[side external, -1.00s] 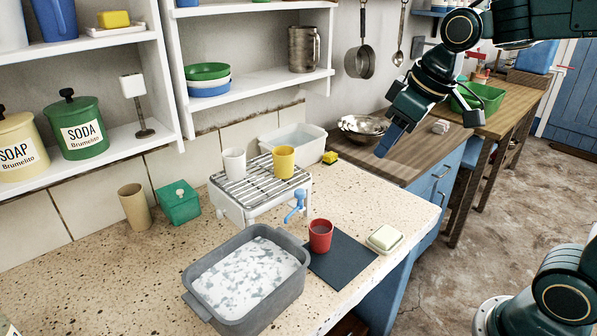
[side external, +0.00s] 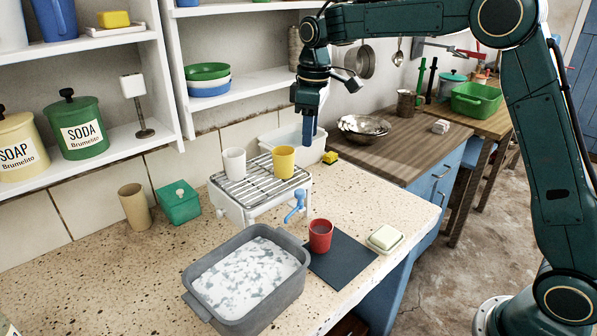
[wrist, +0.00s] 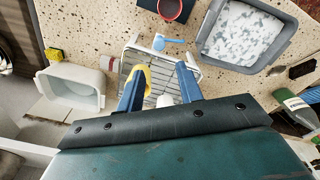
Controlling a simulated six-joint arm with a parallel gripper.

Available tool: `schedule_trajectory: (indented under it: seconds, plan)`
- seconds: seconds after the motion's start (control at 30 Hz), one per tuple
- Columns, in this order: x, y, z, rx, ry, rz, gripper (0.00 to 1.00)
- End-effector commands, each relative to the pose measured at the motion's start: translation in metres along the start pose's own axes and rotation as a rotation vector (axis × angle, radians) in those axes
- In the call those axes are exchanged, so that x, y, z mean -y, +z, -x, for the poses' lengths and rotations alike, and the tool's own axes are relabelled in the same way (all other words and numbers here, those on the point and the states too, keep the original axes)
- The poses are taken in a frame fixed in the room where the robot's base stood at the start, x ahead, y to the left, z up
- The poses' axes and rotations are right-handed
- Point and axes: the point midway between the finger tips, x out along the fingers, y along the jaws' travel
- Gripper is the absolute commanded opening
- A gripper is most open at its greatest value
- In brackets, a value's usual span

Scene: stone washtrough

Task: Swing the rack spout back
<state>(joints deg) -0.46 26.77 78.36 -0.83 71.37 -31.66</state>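The rack (side external: 240,211) is a white stand with metal bars on the stone counter; it also shows in the wrist view (wrist: 196,72). My gripper (side external: 308,138) points down, empty, above and to the right of the yellow cup. Its blue fingers (wrist: 160,88) are apart in the wrist view, above the rack and clear of the spout.
A yellow cup (side external: 284,161) and a white cup (side external: 234,164) stand on the rack. A grey tub (side external: 283,295) with foamy water and a red cup (side external: 320,236) on a dark mat (side external: 343,264) stand before it. A white basin (side external: 270,140) is behind.

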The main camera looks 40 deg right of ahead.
Motion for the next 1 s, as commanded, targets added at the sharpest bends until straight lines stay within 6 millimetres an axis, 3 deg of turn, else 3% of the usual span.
schedule_trajectory:
  seconds: [0.1, 0.3, 0.67, 1.0]
  plan:
    - [-0.006, -0.013, -0.014, 0.029, -0.016, 0.033, 0.36]
    - [-0.01, -0.023, -0.025, 0.051, -0.029, 0.062, 0.36]
    - [-0.01, -0.023, -0.03, 0.054, -0.031, 0.065, 0.36]
    - [-0.009, -0.021, -0.062, 0.056, -0.033, 0.064, 0.36]
